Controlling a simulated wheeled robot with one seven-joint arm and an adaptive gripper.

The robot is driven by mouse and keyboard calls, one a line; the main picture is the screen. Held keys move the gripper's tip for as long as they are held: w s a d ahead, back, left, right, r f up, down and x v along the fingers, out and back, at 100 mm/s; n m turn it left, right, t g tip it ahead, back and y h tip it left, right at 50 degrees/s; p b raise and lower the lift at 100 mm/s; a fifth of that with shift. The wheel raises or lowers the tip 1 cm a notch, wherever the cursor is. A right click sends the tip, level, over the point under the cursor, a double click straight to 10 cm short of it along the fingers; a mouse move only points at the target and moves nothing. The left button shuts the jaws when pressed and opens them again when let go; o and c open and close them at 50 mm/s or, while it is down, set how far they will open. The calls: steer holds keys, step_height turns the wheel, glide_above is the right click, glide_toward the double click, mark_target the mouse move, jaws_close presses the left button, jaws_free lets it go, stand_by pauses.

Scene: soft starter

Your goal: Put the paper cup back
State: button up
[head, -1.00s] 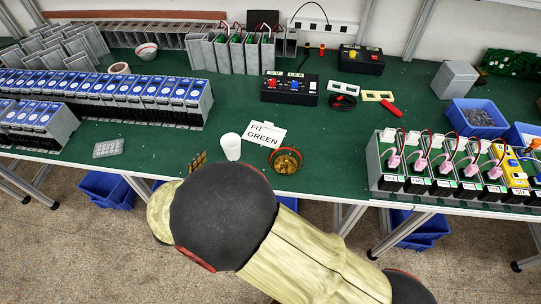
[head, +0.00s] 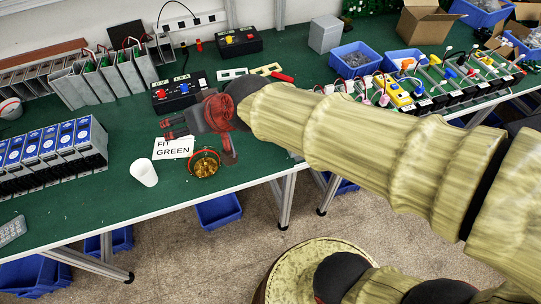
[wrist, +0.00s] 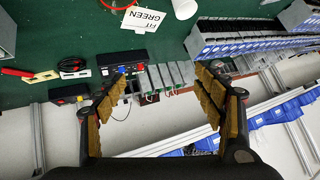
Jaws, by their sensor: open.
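The white paper cup (head: 144,172) stands on the green tabletop (head: 112,205) near its front edge, left of the bowl of brass-coloured parts. It also shows, partly cut off, at the top of the wrist view (wrist: 185,9). My gripper (head: 168,128) is over the table, above and right of the cup in the head view and apart from it. In the wrist view my gripper (wrist: 152,92) has its two fingers wide apart with nothing between them.
The "FIT GREEN" card (head: 174,147) lies behind the cup, with the bowl (head: 204,164) to its right. A black switch box (head: 180,92) stands behind my gripper. Blue-faced modules (head: 52,150) line the left. Bare table surrounds the cup's left and front.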

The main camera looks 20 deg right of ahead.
steer(key=s+d+f+m+g+h, duration=0.1)
steer(key=s+d+f+g+h, duration=0.2)
steer(key=s+d, duration=1.3)
steer(key=shift+s+d+h, duration=0.2)
steer(key=shift+d+h, duration=0.1)
steer(key=shift+h, duration=0.4)
